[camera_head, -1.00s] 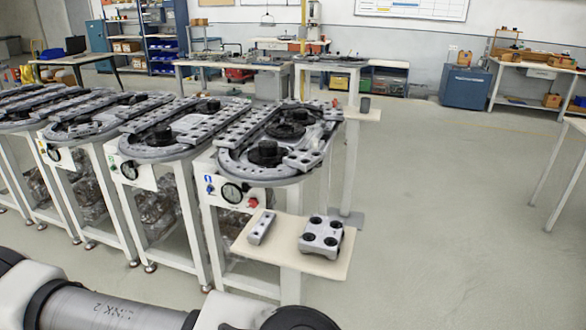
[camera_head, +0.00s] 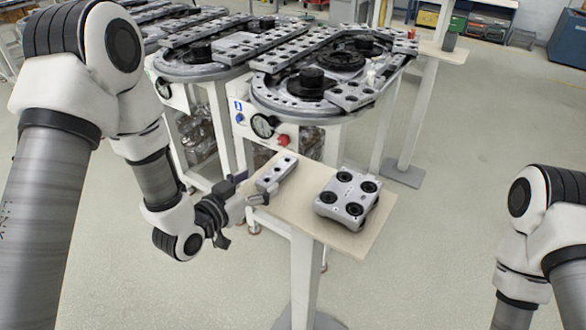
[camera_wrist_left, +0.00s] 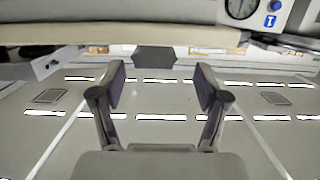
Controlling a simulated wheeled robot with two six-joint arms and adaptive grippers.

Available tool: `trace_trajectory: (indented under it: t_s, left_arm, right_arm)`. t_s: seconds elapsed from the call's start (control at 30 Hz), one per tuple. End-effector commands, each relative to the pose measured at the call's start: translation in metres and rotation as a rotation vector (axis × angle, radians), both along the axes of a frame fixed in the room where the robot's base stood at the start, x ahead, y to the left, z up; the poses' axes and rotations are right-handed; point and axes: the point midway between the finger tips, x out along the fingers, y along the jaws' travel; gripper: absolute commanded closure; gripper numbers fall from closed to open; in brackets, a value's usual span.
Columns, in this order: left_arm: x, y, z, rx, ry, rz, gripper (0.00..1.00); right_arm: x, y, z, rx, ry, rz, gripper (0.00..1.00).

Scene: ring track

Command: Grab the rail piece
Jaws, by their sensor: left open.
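The rail piece (camera_head: 276,172) is a grey bar with a row of holes, lying on the left part of a small wooden side table (camera_head: 291,215). My left gripper (camera_head: 250,189) is open at the table's left edge, just left of and below the rail piece in the head view. No contact shows. In the left wrist view its two fingers (camera_wrist_left: 160,80) stand wide apart with nothing held between them. I cannot tell clearly where the rail piece is in that view. My right gripper is outside the views; only part of the right arm shows.
A grey carriage (camera_head: 347,198) with black round wheels sits on the same table, right of the rail piece. A ring track (camera_head: 301,111) on a stand with a gauge is behind it, with more tracks to the left.

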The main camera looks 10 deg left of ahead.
Motion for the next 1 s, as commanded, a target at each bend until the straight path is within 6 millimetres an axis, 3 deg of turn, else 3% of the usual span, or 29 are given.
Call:
trace_trajectory:
  t_s: [0.4,0.67,0.87,1.0]
  left_arm:
    - [0.059,-0.026,-0.011,0.002,0.002,0.000,0.25]
    - [0.064,-0.028,-0.013,0.000,0.003,0.001,0.25]
    - [0.064,-0.028,-0.013,0.000,0.003,0.001,0.96]
    - [0.065,-0.028,-0.012,-0.001,0.000,0.001,1.00]
  right_arm:
    - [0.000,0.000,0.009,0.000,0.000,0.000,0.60]
    - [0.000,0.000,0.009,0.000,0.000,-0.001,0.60]
    - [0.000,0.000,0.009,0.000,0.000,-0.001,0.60]
    - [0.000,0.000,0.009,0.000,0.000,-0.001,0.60]
